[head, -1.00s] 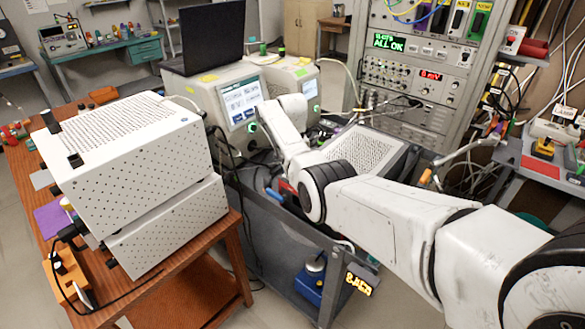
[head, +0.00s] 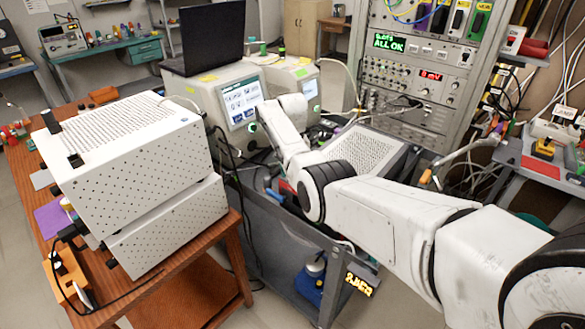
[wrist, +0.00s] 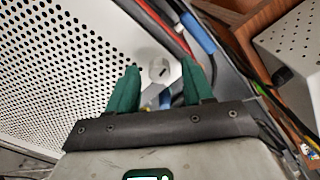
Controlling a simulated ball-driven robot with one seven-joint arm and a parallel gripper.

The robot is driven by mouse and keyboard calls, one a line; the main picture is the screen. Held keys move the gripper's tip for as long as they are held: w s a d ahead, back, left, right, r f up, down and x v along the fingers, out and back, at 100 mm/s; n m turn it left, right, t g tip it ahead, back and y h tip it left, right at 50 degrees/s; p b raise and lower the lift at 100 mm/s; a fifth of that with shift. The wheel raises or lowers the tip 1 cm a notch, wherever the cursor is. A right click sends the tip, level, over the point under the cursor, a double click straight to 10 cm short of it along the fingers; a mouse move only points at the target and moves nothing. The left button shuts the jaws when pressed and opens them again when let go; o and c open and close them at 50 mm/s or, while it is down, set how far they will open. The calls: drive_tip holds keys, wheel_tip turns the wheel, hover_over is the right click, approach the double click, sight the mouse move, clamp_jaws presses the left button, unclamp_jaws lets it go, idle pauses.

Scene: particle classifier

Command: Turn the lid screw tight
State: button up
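The lid screw (wrist: 158,72) shows in the wrist view as a pale round head with a dark slot, at the edge of a white perforated lid (wrist: 60,50). My gripper (wrist: 160,64) has two green fingers, spread apart, one on each side of the screw head. I see a gap beside the screw, so the fingers do not look closed on it; contact cannot be told. In the head view a perforated lid (head: 368,152) sits on the dark cart behind my arm. The gripper and screw are hidden there.
Red and blue cables (wrist: 196,32) run close beside the right finger. A white perforated box (head: 125,150) stands on the wooden table at left. An instrument rack (head: 420,75) stands behind the lid, and screened instruments (head: 240,100) are at its left.

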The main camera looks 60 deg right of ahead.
wheel_tip(320, 180, up, 11)
drive_tip(key=b, duration=0.1)
idle(0.7)
drive_tip(key=shift+f, duration=0.15)
drive_tip(key=s+a+f+n, duration=0.2)
drive_tip(key=a+f, duration=0.8)
drive_tip(key=a, duration=0.2)
drive_tip(key=s+a+f+n, duration=0.2)
drive_tip(key=s+a+f, duration=0.1)
drive_tip(key=a+f, duration=0.8)
drive_tip(key=s+a+n+t, duration=0.1)
drive_tip(key=s+a+n, duration=0.4)
drive_tip(key=s+a, duration=1.2)
drive_tip(key=s, duration=0.3)
drive_tip(key=shift+a, duration=0.15)
